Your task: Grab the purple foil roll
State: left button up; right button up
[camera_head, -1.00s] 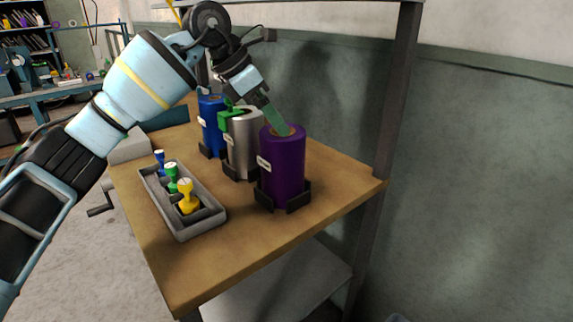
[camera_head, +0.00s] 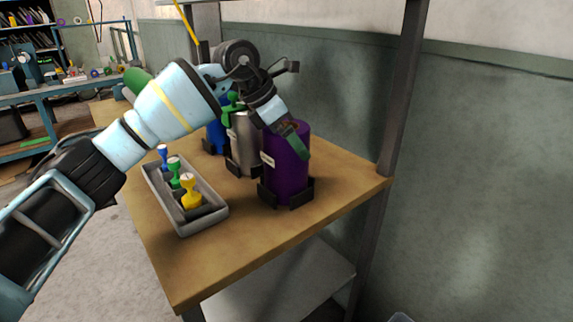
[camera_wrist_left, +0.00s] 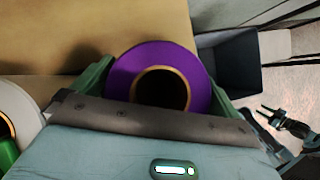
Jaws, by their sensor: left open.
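The purple foil roll (camera_head: 286,180) stands upright in a dark holder (camera_head: 284,199) at the right side of the wooden table. My left gripper (camera_head: 291,142) is open at the roll's top. In the left wrist view its green fingers (camera_wrist_left: 152,76) lie on either side of the purple roll (camera_wrist_left: 126,76), whose hollow core faces the camera. I cannot tell whether the fingers touch it. In the head view one finger crosses the roll's upper front, and the other is hidden.
A silver roll (camera_head: 243,145) and a blue roll (camera_head: 216,137) stand behind, to the left. A grey tray (camera_head: 191,228) holds blue, green and yellow dies. The table's front (camera_head: 240,248) is clear. A dark shelf post (camera_head: 401,105) rises at the right.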

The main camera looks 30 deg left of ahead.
pick_arm(q)
jog(key=c, duration=1.8)
jog(key=shift+r, duration=0.15)
